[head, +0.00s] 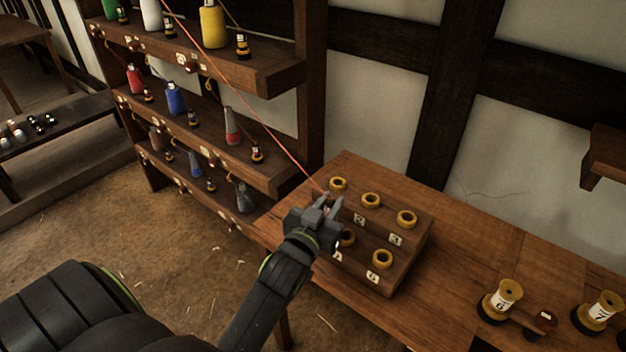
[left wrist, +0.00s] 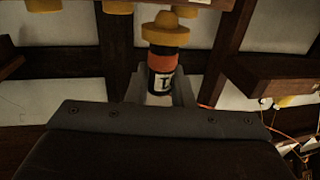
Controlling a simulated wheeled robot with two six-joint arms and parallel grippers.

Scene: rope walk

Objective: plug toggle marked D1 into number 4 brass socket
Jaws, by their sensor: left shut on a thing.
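My left gripper (head: 328,208) is over the near left part of the wooden socket block (head: 410,262). It is shut on a toggle (left wrist: 163,66), black with an orange band and a brass-yellow end pointing away from the jaws. The toggle's white label shows only part of a letter, perhaps D. The block has two rows of brass rings; several show, including a back-row socket (head: 371,199) and a front-row socket (head: 382,259). The front row's left place, probably number 4, is hidden behind my gripper. I cannot tell whether the toggle touches a socket. My right gripper is not in view.
An orange cord (head: 245,118) runs taut from near my gripper up past the shelf rack (head: 275,82), which holds coloured spools and toggles. Numbered spools (head: 500,300) stand on the bench (head: 450,290) at the right. A wall bracket (head: 606,160) juts out at far right.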

